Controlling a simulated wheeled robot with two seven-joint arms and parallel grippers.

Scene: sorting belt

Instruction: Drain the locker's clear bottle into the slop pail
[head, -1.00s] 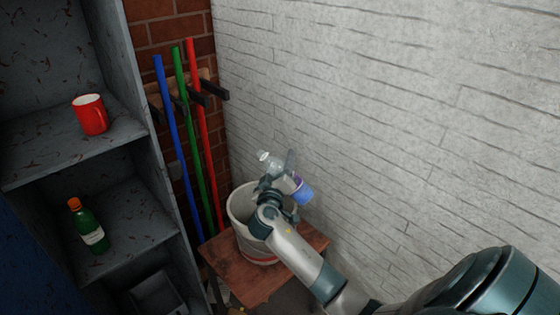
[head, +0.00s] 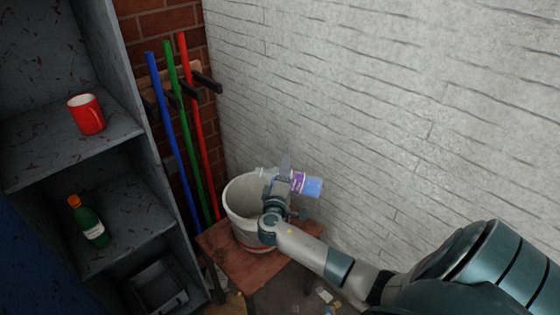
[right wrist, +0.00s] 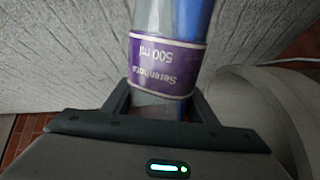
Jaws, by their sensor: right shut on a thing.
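My right gripper (head: 283,183) is shut on the clear bottle (head: 313,187), which has a purple label and a blue lower part. The bottle lies nearly level above the pail, its neck end to the left over the pail's opening and its base to the right. In the right wrist view the bottle (right wrist: 166,62) is between the fingers, with the label reading upside down. The slop pail (head: 238,215) is whitish and stands on a small wooden stool. I cannot tell whether liquid is flowing. My left gripper is not in view.
A grey locker (head: 150,185) at the left holds a red mug (head: 86,115) and a green bottle (head: 87,222) with an orange cap. Blue, green and red poles hang on the brick wall behind. A white wall (head: 400,110) stands close behind the pail. The wooden stool (head: 262,278) supports the pail.

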